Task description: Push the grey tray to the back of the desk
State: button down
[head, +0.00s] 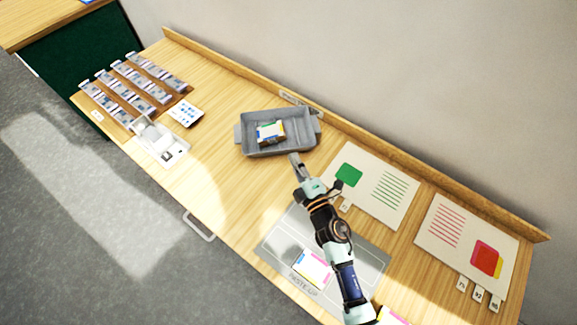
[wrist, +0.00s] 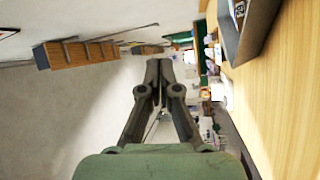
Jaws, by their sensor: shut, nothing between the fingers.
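The grey tray (head: 251,146) stands on the wooden desk (head: 222,172), towards the back edge, with a small stack of colourful cards or packets (head: 270,132) inside. In the wrist view part of the tray (wrist: 252,38) shows at the top right. My gripper (head: 295,158) is shut and empty, close to the tray's front right corner in the head view. I cannot tell whether it touches the tray there. In the wrist view my gripper (wrist: 158,68) has its fingers together, and the tray is off to their right.
A raised ledge (head: 367,148) runs along the desk's back. A small fitting (head: 300,104) sits behind the tray. A printed sheet (head: 380,190) lies right of the gripper, another (head: 462,238) farther right. A grey mat (head: 360,262) is in front. A pale box (head: 160,140) and slotted racks (head: 130,90) stand left.

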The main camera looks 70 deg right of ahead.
jog(key=s+f+n+y, duration=0.1)
jog(key=f, duration=0.3)
jog(key=s+a+f+n+y, duration=0.1)
jog(key=f+n, duration=0.1)
jog(key=f, duration=0.1)
jog(key=s+a+f+n+y+b, duration=0.1)
jog(key=f, duration=0.3)
jog(key=shift+s+a+f+t+y, duration=0.25)
jog(key=shift+s+f+t+y, duration=0.05)
jog(key=shift+f, duration=0.05)
jog(key=b, duration=0.3)
send_near(279, 151)
jog(key=w, duration=0.3)
jog(key=shift+w+a+r, duration=0.1)
jog(key=shift+w+a, duration=0.25)
jog(key=d, duration=0.1)
jog(key=w+d, duration=0.1)
jog(key=d, duration=0.1)
jog(key=shift+w+d+r+b, duration=0.1)
jog(key=shift+d+b, duration=0.2)
jog(key=shift+b, duration=0.05)
jog(key=shift+w+d, duration=0.1)
jog(key=shift+d, duration=0.25)
